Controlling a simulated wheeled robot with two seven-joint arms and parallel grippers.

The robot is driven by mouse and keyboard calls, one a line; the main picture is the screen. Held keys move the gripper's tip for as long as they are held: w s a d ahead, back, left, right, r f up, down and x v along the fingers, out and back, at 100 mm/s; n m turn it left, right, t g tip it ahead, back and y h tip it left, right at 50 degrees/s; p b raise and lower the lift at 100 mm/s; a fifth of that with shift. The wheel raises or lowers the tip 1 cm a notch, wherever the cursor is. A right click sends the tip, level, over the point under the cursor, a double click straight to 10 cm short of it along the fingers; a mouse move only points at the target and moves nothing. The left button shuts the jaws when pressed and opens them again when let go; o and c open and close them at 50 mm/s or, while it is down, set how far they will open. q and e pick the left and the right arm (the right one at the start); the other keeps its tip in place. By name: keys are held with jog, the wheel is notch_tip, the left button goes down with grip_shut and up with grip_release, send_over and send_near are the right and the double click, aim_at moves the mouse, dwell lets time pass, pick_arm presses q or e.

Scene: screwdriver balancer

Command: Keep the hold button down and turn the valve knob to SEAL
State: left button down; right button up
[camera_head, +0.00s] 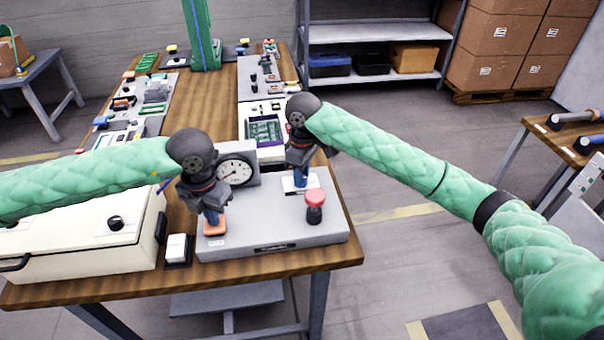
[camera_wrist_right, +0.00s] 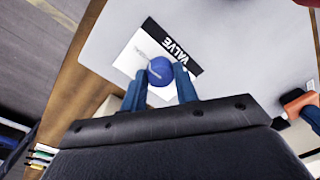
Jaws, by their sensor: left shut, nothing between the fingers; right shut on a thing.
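The grey control box stands near the front edge of the wooden table. My left gripper (camera_head: 212,216) is shut and empty, its tips down on the orange hold button (camera_head: 214,229); how far the button is pressed I cannot tell. My right gripper (camera_head: 299,180) is shut on the blue valve knob (camera_wrist_right: 160,70), one finger on each side in the right wrist view. The knob sits on a white plate with a black VALVE label (camera_wrist_right: 175,53). The plate's finer marks are too small to read. The orange button also shows in the right wrist view (camera_wrist_right: 298,101).
A round gauge (camera_head: 235,171) stands at the back of the box. A cream case (camera_head: 80,245) and a white switch (camera_head: 177,247) are to the left. A green circuit board (camera_head: 264,130) lies behind.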

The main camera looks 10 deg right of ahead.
jog(key=o, duration=1)
jog(key=shift+c, duration=0.2)
notch_tip(320, 180, up, 12)
jog(key=shift+w+d, duration=0.15)
jog(key=shift+w, duration=0.1)
pick_arm(q)
jog(key=shift+r+p, duration=0.35)
jog(key=shift+r, duration=3.15)
pick_arm(e)
jog(key=shift+r, duration=0.3)
